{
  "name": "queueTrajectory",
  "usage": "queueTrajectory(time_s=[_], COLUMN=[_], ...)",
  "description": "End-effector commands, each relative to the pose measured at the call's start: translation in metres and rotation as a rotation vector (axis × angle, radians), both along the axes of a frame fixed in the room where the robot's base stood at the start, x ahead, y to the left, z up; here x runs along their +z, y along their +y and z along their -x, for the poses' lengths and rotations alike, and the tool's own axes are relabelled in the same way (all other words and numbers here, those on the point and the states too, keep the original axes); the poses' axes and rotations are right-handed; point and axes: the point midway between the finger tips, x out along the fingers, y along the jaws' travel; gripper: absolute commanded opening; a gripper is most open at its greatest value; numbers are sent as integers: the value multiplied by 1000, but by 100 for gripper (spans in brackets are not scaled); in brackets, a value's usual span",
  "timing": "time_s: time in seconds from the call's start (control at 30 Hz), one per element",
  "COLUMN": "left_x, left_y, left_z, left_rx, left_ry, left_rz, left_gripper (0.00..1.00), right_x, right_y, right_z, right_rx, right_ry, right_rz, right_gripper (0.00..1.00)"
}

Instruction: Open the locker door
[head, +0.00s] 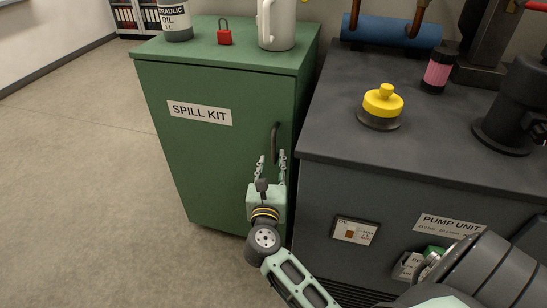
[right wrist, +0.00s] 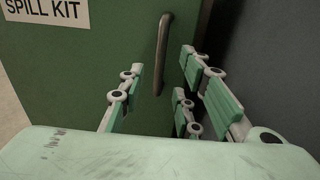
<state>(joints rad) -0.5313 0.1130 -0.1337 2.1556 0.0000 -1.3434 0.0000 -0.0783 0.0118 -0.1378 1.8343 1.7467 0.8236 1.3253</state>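The green locker (head: 220,60) stands left of centre in the head view. Its door (head: 205,165) carries a "SPILL KIT" label and looks shut. A dark vertical bar handle (head: 274,143) sits near the door's right edge; it also shows in the right wrist view (right wrist: 161,55). My right gripper (head: 272,158) is in front of the door at the handle's lower part, fingers pointing at it. In the right wrist view its fingers (right wrist: 160,85) are spread apart, with the handle appearing between them and beyond; I cannot tell whether they touch it. My left gripper is not in view.
A red padlock (head: 224,37), an oil bottle (head: 176,20) and a pale jug (head: 277,25) stand on the locker. The dark pump unit (head: 330,185) stands close on the right, bearing a yellow-topped object (head: 382,103). The floor (head: 90,170) at left is clear.

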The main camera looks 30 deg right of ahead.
Motion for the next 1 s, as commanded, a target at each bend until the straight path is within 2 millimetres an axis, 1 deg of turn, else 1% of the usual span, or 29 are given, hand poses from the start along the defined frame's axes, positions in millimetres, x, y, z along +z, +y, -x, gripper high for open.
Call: queueTrajectory(time_s=[0.3, 0.43, 0.6, 0.83, 1.0], left_x=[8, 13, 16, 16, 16], left_y=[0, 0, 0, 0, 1], left_z=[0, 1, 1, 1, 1], left_rx=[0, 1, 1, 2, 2], left_ry=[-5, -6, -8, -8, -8], left_rz=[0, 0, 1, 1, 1], left_gripper=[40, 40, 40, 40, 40], right_x=[2, 1, 1, 1, 1], right_y=[-31, -40, -45, -45, -45], right_z=[-39, -51, -57, -57, -57], right_rx=[0, 1, 1, 1, 1], right_ry=[0, 1, 2, 2, 3], right_rz=[5, 6, 5, 5, 5], right_gripper=[31, 31, 31, 30, 15])
